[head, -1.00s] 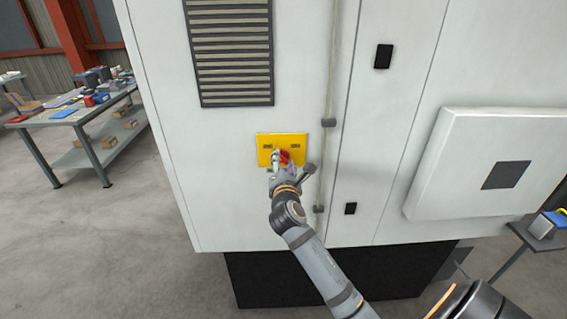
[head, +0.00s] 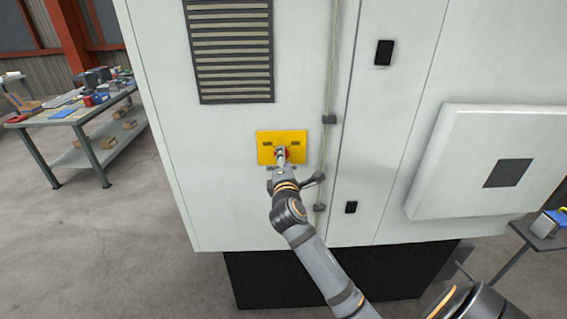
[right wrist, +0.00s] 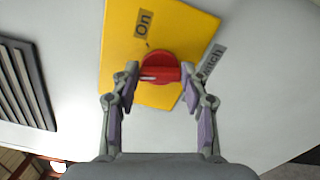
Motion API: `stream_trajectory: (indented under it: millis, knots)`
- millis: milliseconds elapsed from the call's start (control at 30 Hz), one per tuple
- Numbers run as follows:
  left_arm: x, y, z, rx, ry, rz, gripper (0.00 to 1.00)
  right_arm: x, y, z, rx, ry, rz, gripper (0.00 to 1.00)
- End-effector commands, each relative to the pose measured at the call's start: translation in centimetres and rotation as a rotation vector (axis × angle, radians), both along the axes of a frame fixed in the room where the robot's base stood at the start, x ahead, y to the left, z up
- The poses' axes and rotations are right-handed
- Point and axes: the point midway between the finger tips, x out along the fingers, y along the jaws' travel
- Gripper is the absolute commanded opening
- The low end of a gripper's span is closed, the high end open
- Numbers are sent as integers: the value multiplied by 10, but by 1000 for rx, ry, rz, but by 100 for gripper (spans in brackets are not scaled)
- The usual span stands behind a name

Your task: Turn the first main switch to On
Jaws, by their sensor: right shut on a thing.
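The main switch is a round red knob (right wrist: 160,68) on a yellow plate (head: 264,152) on the front of a pale cabinet. In the right wrist view the plate (right wrist: 118,60) carries an "On" label (right wrist: 143,23) above the knob. A second label (right wrist: 211,62), partly hidden by a finger, lies to the right. A white mark shows on the left part of the knob's grip bar. My right gripper (right wrist: 160,82) is shut on the knob, one finger on each side. In the head view my right gripper (head: 281,158) covers most of the knob. My left gripper is not in view.
A slatted vent (head: 229,50) is above the plate. A vertical conduit (head: 329,90) runs just right of it. A raised panel (head: 450,155) juts out farther right. A workbench (head: 75,117) with several items stands at left, with open floor before it.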

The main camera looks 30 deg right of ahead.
Motion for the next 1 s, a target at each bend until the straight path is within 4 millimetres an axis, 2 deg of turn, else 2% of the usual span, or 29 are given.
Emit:
stream_trajectory:
  millis: [1000]
  knots:
    - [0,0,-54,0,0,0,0,0,1,-9,781,-476,-2,13]
